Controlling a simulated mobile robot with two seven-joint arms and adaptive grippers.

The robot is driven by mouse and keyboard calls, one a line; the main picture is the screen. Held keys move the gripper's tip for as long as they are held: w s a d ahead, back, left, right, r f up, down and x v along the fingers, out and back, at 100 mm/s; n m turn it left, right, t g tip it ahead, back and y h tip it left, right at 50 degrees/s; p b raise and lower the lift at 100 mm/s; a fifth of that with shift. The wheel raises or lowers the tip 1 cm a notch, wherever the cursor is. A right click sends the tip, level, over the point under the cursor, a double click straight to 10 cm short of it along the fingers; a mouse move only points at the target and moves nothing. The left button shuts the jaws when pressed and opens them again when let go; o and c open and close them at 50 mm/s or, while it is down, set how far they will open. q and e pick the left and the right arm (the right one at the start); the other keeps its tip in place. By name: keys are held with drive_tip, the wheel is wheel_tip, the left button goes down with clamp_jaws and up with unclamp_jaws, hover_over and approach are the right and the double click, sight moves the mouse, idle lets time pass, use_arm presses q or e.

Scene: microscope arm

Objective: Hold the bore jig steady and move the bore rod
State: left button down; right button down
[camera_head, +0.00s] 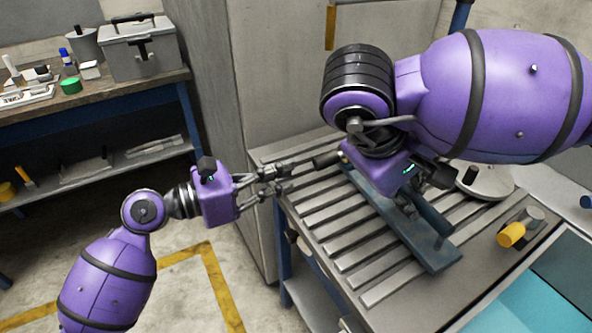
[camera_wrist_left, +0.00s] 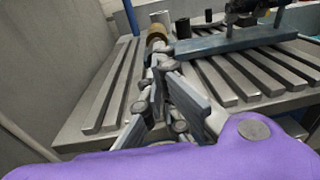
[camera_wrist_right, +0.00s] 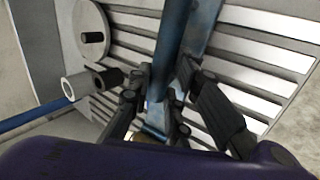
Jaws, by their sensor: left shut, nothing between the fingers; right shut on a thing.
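The bore jig (camera_head: 432,253) is a long blue-grey piece lying across the slotted metal table. It also shows in the left wrist view (camera_wrist_left: 230,43), and a blue bar of it rises in the right wrist view (camera_wrist_right: 172,45). My right gripper (camera_head: 405,205) is over the jig, its fingers (camera_wrist_right: 160,108) shut on the blue bar. My left gripper (camera_head: 284,180) is shut and empty at the table's left edge, left of the jig. A short dark cylinder (camera_head: 326,160) lies just beyond its tips, with a brownish end (camera_wrist_left: 157,34) in the left wrist view; I cannot tell whether it is the bore rod.
A yellow-ended cylinder (camera_head: 511,235) and a pale round disc (camera_head: 488,182) are on the table's right side. A workbench (camera_head: 130,92) with a grey toolbox (camera_head: 140,52) stands at the back left.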

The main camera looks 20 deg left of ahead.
sight(312, 167)
use_arm(q)
drive_tip(key=shift+x, duration=1.8)
drive_tip(key=shift+w+d, duration=0.45)
drive_tip(key=shift+s, duration=0.1)
drive_tip(key=f+v, duration=0.1)
drive_tip(key=v, duration=1.2)
drive_tip(key=shift+s+a+r, duration=0.25)
drive_tip(key=shift+a+r, duration=0.1)
drive_tip(key=shift+r, duration=0.2)
use_arm(e)
drive_tip(key=c, duration=1.5)
unclamp_jaws()
drive_tip(key=shift+c, duration=0.2)
